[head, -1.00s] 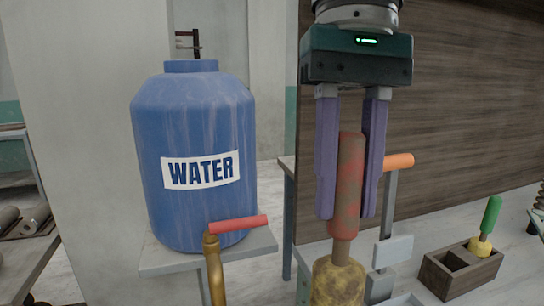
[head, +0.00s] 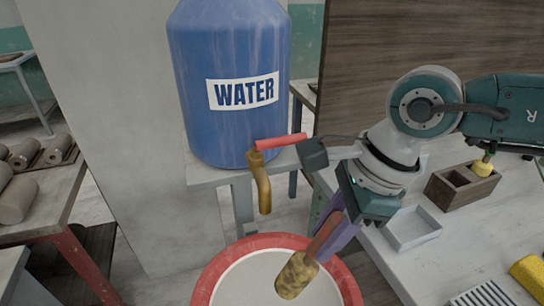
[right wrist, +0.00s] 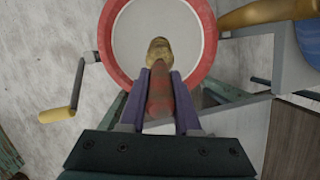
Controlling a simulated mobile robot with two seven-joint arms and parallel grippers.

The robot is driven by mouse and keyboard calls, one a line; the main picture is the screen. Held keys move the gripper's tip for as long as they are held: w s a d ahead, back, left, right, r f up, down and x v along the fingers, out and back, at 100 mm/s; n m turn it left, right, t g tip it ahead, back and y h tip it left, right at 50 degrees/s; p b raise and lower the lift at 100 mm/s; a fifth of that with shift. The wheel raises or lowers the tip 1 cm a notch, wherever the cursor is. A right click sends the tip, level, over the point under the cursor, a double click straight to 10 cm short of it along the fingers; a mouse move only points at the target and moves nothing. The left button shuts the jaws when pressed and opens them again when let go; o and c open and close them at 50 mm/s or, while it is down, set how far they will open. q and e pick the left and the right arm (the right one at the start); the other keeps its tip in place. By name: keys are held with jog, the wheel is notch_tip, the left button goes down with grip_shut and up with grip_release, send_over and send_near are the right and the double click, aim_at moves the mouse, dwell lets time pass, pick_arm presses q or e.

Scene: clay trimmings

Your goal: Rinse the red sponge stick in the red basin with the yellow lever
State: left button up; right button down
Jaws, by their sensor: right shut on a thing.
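The red sponge stick (head: 327,235) has a worn red handle and a mottled yellow-brown sponge end (head: 297,275). My right gripper (head: 332,236) is shut on the handle, which tilts with the sponge end down and left over the red basin (head: 222,259). The basin has a red rim and a pale inside. In the right wrist view the sponge (right wrist: 159,50) shows against the basin's inside; I cannot tell whether it touches the bottom. The yellow lever (right wrist: 57,115) sits on a crank left of the basin in that view. My left gripper is not in view.
A blue water barrel (head: 232,130) on a stand has a brass tap (head: 262,185) with a red handle, behind the basin. On the right table are a pale tray (head: 411,230), a wooden box (head: 458,187) and a yellow block (head: 530,275). Clay rolls (head: 58,148) lie at left.

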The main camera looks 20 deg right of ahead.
aim_at(319, 270)
notch_tip(319, 270, down, 10)
jog(key=b, duration=0.8)
jog(key=shift+b, duration=0.4)
jog(key=shift+w+d+b, duration=0.25)
jog(key=shift+w+b, duration=0.1)
jog(key=shift+b, duration=0.1)
jog(key=shift+s+a, duration=0.15)
